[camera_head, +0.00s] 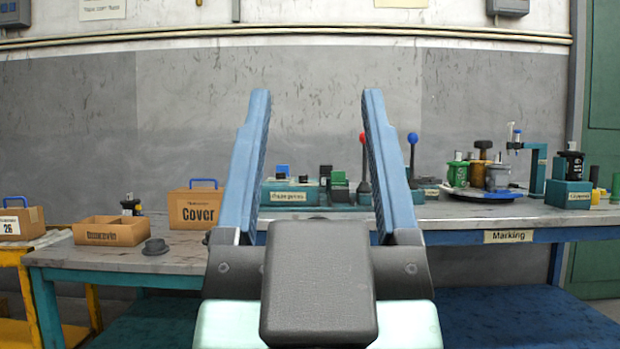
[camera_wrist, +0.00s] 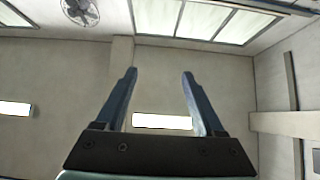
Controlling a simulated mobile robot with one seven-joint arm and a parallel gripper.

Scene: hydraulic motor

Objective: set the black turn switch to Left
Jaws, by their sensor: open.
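My gripper (camera_head: 316,95) is open and empty, its two blue fingers upright and wide apart in front of the benches in the head view. In the wrist view my gripper (camera_wrist: 159,74) is also open, with only wall, windows and ceiling parts beyond it. I cannot surely pick out the black turn switch. Small black parts stand on the teal boxes behind the fingers, among them a black block (camera_head: 326,171) beside a green block (camera_head: 339,180). A black part (camera_head: 572,160) also stands on a teal box at the right. No switch position can be read.
A blue-knobbed lever (camera_head: 412,160) and a red-knobbed lever (camera_head: 364,165) stand up from the bench. A round tray (camera_head: 484,196) with several parts is right of them. A Cover box (camera_head: 198,209) and an open box (camera_head: 110,231) are on the left bench.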

